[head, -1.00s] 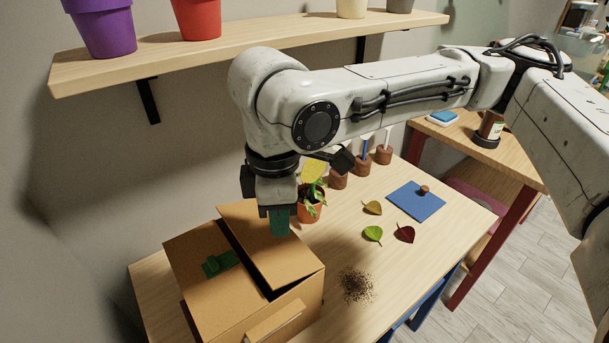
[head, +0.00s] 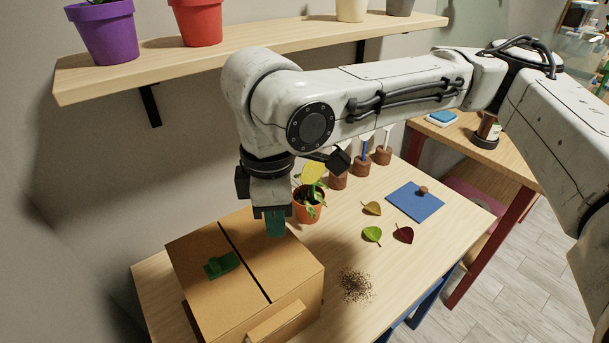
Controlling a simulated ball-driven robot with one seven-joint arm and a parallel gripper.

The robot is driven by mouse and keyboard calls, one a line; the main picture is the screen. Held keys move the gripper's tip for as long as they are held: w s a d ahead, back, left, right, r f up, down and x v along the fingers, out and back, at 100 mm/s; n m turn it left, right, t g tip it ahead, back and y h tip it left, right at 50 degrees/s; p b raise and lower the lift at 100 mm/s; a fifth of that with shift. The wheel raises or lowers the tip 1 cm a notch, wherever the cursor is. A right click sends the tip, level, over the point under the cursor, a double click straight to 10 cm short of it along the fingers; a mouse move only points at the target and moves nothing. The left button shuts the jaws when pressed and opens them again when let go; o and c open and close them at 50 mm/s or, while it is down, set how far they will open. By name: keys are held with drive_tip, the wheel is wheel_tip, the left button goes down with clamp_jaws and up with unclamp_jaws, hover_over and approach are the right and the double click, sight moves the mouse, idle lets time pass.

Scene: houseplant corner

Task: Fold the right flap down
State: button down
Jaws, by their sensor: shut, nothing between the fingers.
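A cardboard box (head: 240,312) stands at the front left of the wooden table. Its right flap (head: 275,257) lies flat or nearly flat across the top. The left flap (head: 208,275) also lies down beside it, with a narrow dark gap between the two. The fingers are shut and empty. The gripper hides part of the flap's far edge.
Loose soil (head: 356,285), several leaves and a blue mat (head: 415,201) lie to the right. A shelf (head: 250,44) with pots hangs above at the back.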

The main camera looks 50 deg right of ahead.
wheel_tip(320, 180, up, 8)
drive_tip(key=p, duration=0.7)
idle(0.8)
